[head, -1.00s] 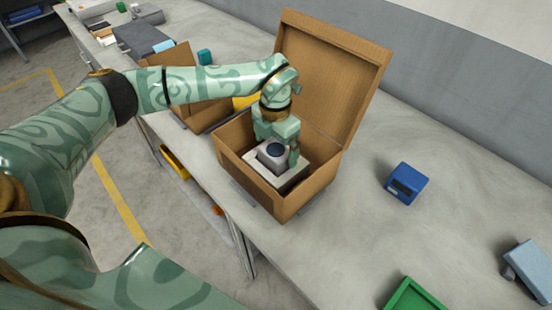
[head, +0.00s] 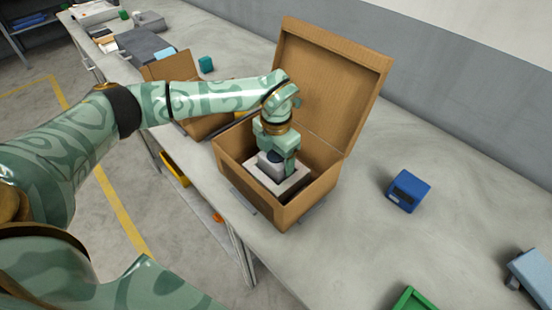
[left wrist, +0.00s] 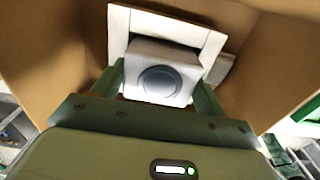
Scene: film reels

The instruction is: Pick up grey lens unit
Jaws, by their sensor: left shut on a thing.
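The grey lens unit (left wrist: 160,58) is a pale grey block with a round dark blue-grey lens on its face. In the head view the lens unit (head: 268,169) sits in a white square insert (head: 290,188) inside an open cardboard box (head: 293,212). My left gripper (head: 277,163) reaches down into the box from above and is shut on the lens unit. In the left wrist view its fingers (left wrist: 160,92) lie on both sides of the unit. The white insert also shows around the unit there (left wrist: 118,32). My right gripper is not in view.
The box lid (head: 330,85) stands open behind my gripper. Another open cardboard box (head: 165,68) stands to the left, partly behind my arm. A blue box (head: 408,190) lies to the right, with a green tray (head: 412,300) at the bottom edge. The bench between them is clear.

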